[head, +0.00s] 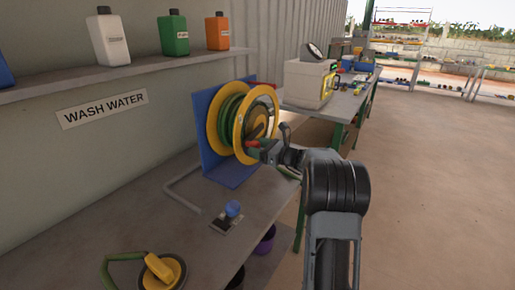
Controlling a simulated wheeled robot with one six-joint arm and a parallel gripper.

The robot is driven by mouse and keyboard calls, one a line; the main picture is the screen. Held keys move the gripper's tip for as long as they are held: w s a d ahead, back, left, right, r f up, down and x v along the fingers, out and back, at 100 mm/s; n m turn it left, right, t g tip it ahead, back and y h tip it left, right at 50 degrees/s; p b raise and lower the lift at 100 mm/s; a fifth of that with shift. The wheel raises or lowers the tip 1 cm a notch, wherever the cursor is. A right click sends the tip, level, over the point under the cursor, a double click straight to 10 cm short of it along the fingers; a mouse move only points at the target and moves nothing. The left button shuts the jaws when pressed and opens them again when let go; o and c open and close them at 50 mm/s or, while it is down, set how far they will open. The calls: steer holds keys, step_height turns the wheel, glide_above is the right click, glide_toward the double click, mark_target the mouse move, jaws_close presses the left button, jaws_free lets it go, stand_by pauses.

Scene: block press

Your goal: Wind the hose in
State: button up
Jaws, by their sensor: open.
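The hose reel (212,133) has two yellow rims with green hose (232,118) wound between them. It stands upright on a blue bracket (213,168) on the workbench. My gripper (260,150) is open at the lower right front of the reel, close to a small red part (252,144) that may be the crank grip. I cannot tell whether they touch. My arm comes in from the lower right and hides part of the bench edge. A green piece of hose (112,262) lies at the bench's near left, beside a yellow fitting (160,270).
A blue knob on a small base (231,211) sits on the bench in front of the reel. A shelf (110,77) with several bottles runs along the left wall above a "WASH WATER" sign (103,108). A white box (307,83) stands on the table behind. Open floor lies right.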

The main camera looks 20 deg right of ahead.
steer(key=shift+w+a, duration=0.25)
steer(key=shift+w, duration=0.05)
steer(key=shift+c, duration=0.4)
jaws_close()
steer(key=shift+r, duration=0.15)
